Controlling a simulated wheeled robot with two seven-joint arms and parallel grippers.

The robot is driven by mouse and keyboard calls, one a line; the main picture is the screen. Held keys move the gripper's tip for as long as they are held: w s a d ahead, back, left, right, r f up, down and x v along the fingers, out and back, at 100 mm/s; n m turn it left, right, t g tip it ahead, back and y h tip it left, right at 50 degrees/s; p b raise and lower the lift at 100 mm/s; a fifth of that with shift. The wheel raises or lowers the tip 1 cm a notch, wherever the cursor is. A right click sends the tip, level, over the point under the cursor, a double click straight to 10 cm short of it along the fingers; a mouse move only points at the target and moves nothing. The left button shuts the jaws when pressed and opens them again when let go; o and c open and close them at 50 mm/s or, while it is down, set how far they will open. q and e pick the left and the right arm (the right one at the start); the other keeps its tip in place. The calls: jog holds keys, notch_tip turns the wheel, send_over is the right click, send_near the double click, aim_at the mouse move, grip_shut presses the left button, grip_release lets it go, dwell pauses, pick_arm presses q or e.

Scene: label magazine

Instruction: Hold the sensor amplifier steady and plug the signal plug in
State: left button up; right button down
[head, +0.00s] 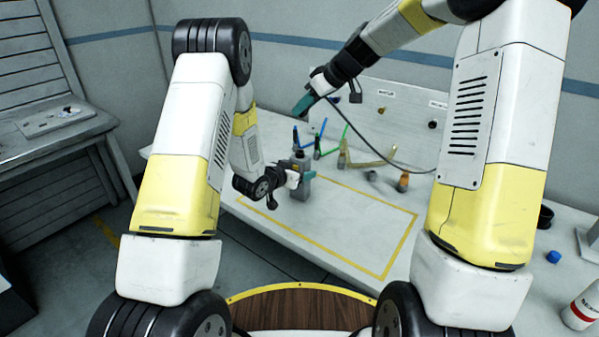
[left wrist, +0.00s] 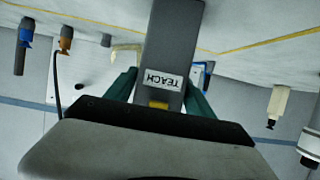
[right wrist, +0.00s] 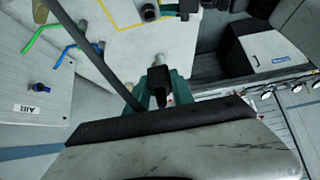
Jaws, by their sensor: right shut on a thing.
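The sensor amplifier (head: 299,194) is a grey upright box on the white table. In the left wrist view its face (left wrist: 165,40) carries a label reading TEACH, upside down, above a yellow patch. My left gripper (head: 300,177) has its teal fingers closed on both sides of it. My right gripper (head: 303,106) is in the air, above and behind the amplifier. In the right wrist view its teal fingers are shut on the signal plug (right wrist: 159,88), black with a silver tip pointing away from the wrist. A dark cable hangs from it. The amplifier's socket is not clear.
A pale panel (head: 400,112) with labelled ports stands at the table's back. Blue and green hooked pieces (right wrist: 42,38) and an orange-topped connector (head: 403,182) are near it. A yellow outline (head: 385,277) marks bare table. A blue cap (head: 553,257) and bottle (head: 580,309) are at right.

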aim_at(300, 119)
pick_arm(q)
grip_shut()
pick_arm(e)
jog(key=shift+s+a+f, duration=0.2)
jog(key=shift+a+f, duration=0.05)
jog(key=shift+f, duration=0.05)
jog(key=f+m+h, duration=0.1)
jog(key=m+h, duration=0.1)
jog(key=m, duration=0.2)
jog(key=f+m+h, duration=0.2)
jog(key=m+h, duration=0.1)
jog(key=m, duration=0.1)
jog(key=a+f+m+h, duration=0.1)
jog(key=f+m+h, duration=0.1)
jog(key=m, duration=0.1)
jog(key=shift+a+m+t, duration=0.1)
jog(key=shift+m+t, duration=0.2)
jog(key=shift+m, duration=0.1)
jog(key=m, duration=0.1)
jog(key=m+h, duration=0.1)
jog(key=m+g, duration=0.1)
jog(key=shift+w+d+r+h, duration=0.2)
jog(key=shift+w+r+h, duration=0.1)
jog(key=shift+w+h, duration=0.1)
jog(key=m, duration=0.1)
jog(key=r+m, duration=0.1)
jog(key=shift+w+m+g+h, duration=0.25)
jog(key=shift+m+g+h, duration=0.05)
jog(key=shift+g, duration=0.1)
